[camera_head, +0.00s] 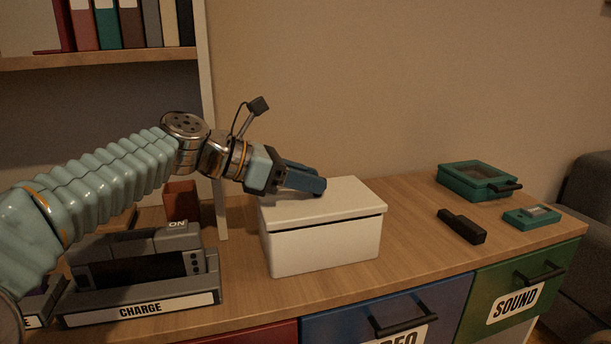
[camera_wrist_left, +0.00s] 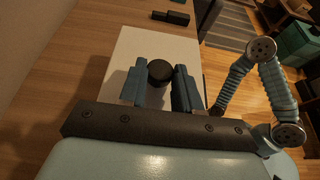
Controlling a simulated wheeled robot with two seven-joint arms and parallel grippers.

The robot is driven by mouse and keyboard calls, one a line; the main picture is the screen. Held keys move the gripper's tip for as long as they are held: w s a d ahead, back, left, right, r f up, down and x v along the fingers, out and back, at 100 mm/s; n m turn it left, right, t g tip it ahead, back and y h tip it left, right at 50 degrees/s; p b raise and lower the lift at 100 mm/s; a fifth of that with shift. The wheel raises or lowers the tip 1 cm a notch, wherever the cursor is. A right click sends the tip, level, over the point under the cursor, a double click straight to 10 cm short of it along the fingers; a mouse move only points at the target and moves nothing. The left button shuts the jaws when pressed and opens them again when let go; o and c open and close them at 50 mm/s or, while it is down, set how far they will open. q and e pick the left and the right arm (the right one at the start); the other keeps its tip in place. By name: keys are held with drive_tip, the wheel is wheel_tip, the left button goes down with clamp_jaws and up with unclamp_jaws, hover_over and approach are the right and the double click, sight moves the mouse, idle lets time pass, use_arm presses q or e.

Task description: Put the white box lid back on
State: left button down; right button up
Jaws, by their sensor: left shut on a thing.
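The white box (camera_head: 322,247) stands on the wooden cabinet top. Its white lid (camera_head: 345,200) lies over its top, with a dark gap showing under the lid's front edge, widest toward the right. The lid also shows in the left wrist view (camera_wrist_left: 133,56). My left gripper (camera_head: 308,183) reaches in from the left above the lid. In the left wrist view its fingers (camera_wrist_left: 160,88) are shut on the lid's round black knob (camera_wrist_left: 160,71). The head view hides the knob behind the fingers. My right gripper cannot be made out in either view.
A grey CHARGE dock (camera_head: 140,308) stands left of the box. A teal case (camera_head: 476,181), a black device (camera_head: 461,226) and a small teal device (camera_head: 532,216) lie at the right. Bare wood separates them from the box. Drawers with handles (camera_head: 405,318) are below.

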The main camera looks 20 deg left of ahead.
use_arm(q)
drive_tip(key=shift+f, duration=0.25)
idle(0.5)
drive_tip(key=c, duration=0.7)
unclamp_jaws()
drive_tip(key=p+v, duration=0.1)
drive_tip(key=v, duration=1.2)
drive_tip(key=shift+s+a+r, duration=0.15)
drive_tip(key=shift+s+a, duration=0.05)
drive_tip(key=shift+a, duration=0.05)
